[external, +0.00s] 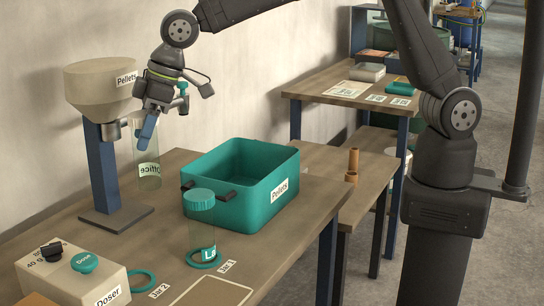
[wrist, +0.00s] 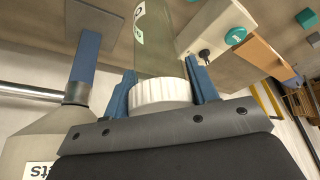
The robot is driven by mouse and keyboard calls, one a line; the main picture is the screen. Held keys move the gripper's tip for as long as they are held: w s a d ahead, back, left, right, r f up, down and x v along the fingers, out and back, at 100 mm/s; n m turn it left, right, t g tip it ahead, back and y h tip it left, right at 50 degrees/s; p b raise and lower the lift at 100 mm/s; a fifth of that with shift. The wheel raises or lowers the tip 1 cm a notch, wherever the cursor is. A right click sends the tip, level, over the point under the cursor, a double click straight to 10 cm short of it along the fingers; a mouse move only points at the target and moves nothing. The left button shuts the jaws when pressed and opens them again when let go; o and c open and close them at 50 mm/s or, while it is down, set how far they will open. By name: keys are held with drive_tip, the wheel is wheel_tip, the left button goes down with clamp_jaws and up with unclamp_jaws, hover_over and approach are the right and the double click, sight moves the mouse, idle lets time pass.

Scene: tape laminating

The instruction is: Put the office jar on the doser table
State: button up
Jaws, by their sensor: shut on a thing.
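The office jar (external: 148,172) is a clear greenish cylinder with an "Office" label, upright beside the hopper's outlet. My gripper (external: 147,131) points down with its blue fingers shut on the jar's top. In the wrist view, the fingers (wrist: 161,88) sit on both sides of the jar's white ribbed top (wrist: 158,93), with the clear body (wrist: 160,45) beyond. The doser table (external: 75,248) is the wooden bench below, carrying the doser box (external: 75,272). I cannot tell whether the jar's bottom touches the tabletop.
The pellet hopper (external: 100,85) on its blue post stands left of the jar. A teal-lidded jar (external: 201,222) stands at Jar 1. The teal ring (external: 141,281) by Jar 2 is empty. A shelf table is behind.

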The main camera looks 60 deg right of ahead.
sight(138, 176)
drive_tip(key=f, duration=0.4)
drive_tip(key=shift+s+a+f, duration=0.1)
drive_tip(key=shift+a+f, duration=0.15)
drive_tip(key=shift+f, duration=0.1)
drive_tip(key=s+a+f, duration=0.3)
drive_tip(key=a+f, duration=0.7)
drive_tip(key=shift+a+f, duration=0.35)
drive_tip(key=shift+f, duration=0.05)
drive_tip(key=shift+s+f, duration=0.1)
drive_tip(key=o, duration=1.3)
drive_tip(key=shift+c, duration=0.2)
drive_tip(key=v, duration=1.2)
